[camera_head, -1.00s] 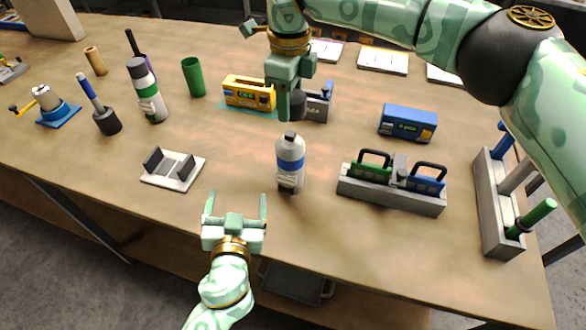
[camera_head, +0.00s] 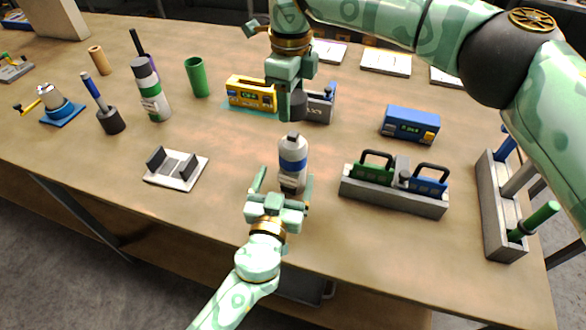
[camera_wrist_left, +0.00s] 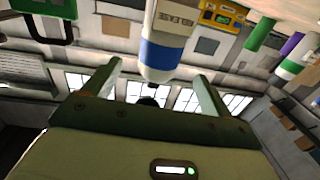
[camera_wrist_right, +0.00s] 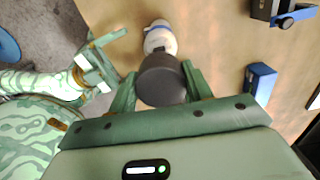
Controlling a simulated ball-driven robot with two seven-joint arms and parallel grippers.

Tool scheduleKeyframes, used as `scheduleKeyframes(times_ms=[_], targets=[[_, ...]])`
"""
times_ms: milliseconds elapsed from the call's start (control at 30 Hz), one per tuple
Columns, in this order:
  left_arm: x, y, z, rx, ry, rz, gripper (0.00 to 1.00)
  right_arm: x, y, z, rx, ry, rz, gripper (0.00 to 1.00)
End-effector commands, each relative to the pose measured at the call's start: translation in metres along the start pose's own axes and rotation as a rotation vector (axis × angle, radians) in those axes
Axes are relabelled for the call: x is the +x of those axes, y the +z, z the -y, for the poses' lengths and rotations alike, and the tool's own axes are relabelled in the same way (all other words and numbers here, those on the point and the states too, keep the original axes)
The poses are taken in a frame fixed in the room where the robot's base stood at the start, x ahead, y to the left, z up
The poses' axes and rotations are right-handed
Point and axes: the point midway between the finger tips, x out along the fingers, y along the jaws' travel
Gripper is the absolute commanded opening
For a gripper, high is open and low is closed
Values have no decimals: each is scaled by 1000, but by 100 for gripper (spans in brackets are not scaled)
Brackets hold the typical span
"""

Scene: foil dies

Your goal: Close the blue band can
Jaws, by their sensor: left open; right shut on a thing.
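The blue band can (camera_head: 292,163) stands upright near the table's front middle, white with a blue band and a small dark neck on top. My left gripper (camera_head: 283,182) is open, with its fingers at either side of the can's lower part, not closed on it. The can also shows between and beyond those fingers in the left wrist view (camera_wrist_left: 165,48). My right gripper (camera_head: 291,112) is shut on a dark grey round cap (camera_wrist_right: 162,80). It holds the cap in the air, apart from the can (camera_wrist_right: 160,40).
A green-banded can (camera_head: 153,98) with a grey cap and a green cup (camera_head: 197,77) stand at the back left. A white-based holder (camera_head: 176,169) lies left of the can. A grey rack (camera_head: 394,196) with padlock-like pieces stands to its right. A yellow device (camera_head: 250,94) is behind.

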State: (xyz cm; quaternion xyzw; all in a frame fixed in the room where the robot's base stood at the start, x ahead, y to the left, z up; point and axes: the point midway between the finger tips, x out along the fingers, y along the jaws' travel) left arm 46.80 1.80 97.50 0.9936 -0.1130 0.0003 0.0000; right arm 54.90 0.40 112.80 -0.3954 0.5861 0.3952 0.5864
Motion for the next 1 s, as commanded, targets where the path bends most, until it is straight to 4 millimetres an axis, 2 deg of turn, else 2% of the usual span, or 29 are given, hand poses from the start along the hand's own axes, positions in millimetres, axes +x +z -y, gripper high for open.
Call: scheduleKeyframes(times_ms=[200,400,600,900,1000], targets=[[44,0,0,1,0,-1,85,0,0,0,0,0,0,29],[72,0,0,1,0,0,85,0,0,0,0,0,0,29],[85,0,0,1,0,0,85,0,0,0,0,0,0,29],[86,0,0,0,0,1,85,0,0,0,0,0,0,29],[86,0,0,0,0,1,57,0,0,0,0,0,0,29]])
